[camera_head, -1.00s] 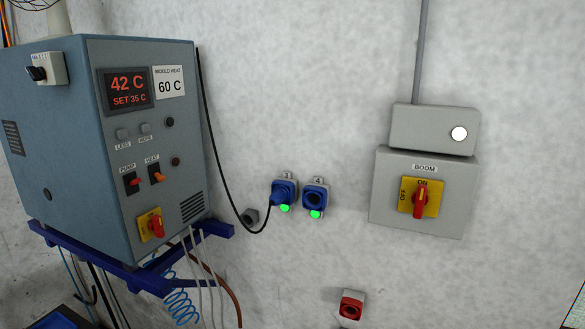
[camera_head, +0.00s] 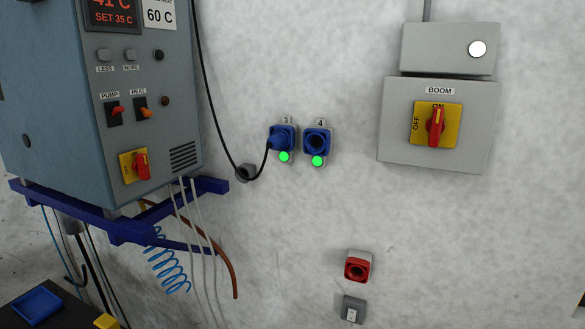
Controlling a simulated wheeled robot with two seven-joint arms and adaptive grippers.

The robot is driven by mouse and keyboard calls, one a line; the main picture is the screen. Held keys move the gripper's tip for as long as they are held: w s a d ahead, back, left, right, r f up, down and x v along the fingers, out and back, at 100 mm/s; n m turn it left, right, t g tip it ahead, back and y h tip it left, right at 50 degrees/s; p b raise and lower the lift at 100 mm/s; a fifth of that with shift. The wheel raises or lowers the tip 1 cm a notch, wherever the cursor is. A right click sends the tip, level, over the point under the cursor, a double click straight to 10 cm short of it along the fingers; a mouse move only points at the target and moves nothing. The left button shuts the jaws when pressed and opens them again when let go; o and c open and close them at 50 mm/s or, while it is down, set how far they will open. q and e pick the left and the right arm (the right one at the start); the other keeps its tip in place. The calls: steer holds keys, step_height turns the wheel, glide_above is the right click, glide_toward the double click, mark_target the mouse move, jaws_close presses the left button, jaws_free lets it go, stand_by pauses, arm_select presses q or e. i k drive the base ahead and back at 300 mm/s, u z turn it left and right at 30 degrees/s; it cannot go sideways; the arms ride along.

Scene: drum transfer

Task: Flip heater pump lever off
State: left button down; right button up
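The heater (camera_head: 60,140) is a blue-grey box at the left of the head view. Its front panel holds the pump lever (camera_head: 117,110), a small red-orange lever on a black plate under the label PUMP. A similar orange heat lever (camera_head: 142,113) sits just to its right under the label HEAT. The heater display (camera_head: 112,18) is cut by the top edge and reads 41 C, SET 35 C. A red rotary switch (camera_head: 142,166) on a yellow plate is lower on the panel. Neither of my grippers shows in this view.
The heater rests on a blue bracket (camera_head: 125,229) with hoses and cables hanging below. Sockets 3 (camera_head: 282,139) and 4 (camera_head: 317,143) are on the wall, a black cable plugged into 3. A BOOM switch box (camera_head: 440,125) is at the right. A blue tray (camera_head: 37,306) is lower left.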

mark_target(116, 111)
steer(key=u, duration=1.65)
steer(key=k, duration=0.6)
steer(key=z, duration=0.1)
